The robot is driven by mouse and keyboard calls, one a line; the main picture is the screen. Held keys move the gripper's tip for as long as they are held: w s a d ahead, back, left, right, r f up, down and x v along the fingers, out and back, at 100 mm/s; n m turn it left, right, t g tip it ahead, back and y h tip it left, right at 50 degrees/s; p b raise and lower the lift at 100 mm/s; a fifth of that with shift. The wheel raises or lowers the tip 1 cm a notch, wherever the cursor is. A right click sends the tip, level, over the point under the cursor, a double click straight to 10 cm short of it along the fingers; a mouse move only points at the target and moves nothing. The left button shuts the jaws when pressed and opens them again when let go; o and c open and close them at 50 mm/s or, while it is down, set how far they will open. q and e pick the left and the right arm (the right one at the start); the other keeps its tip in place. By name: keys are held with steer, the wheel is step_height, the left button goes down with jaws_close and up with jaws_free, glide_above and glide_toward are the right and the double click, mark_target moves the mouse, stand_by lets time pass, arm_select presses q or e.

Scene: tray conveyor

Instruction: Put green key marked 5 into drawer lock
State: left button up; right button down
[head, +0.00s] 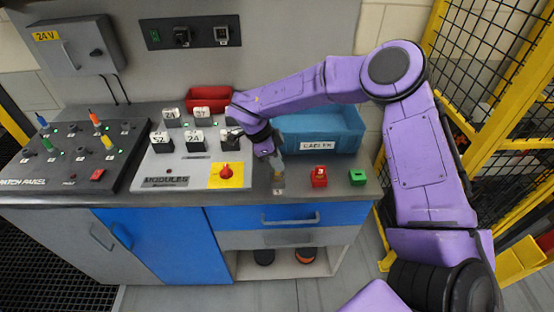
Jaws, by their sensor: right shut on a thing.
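A green key block (357,177) lies at the right end of the counter's front edge; its mark is too small to read. A red key block (319,176) lies to its left. The blue drawer (262,216) is below, shut, with a grey handle. A lock cannot be made out clearly. My left gripper is not in view.
A blue bin (343,132) and a red bin (209,93) stand at the back. Left of my gripper is a modules panel (160,171) with white numbered blocks and a red knob on yellow. A patch panel (60,172) is farther left. Yellow fencing (440,95) bounds the right.

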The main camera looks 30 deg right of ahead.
steer(key=shift+f+b, duration=0.75)
steer(key=shift+f, duration=0.95)
steer(key=c, duration=1.1)
jaws_free()
steer(key=shift+o, duration=0.2)
steer(key=b+v, duration=0.2)
steer(key=v, duration=0.8)
steer(key=shift+r, duration=0.25)
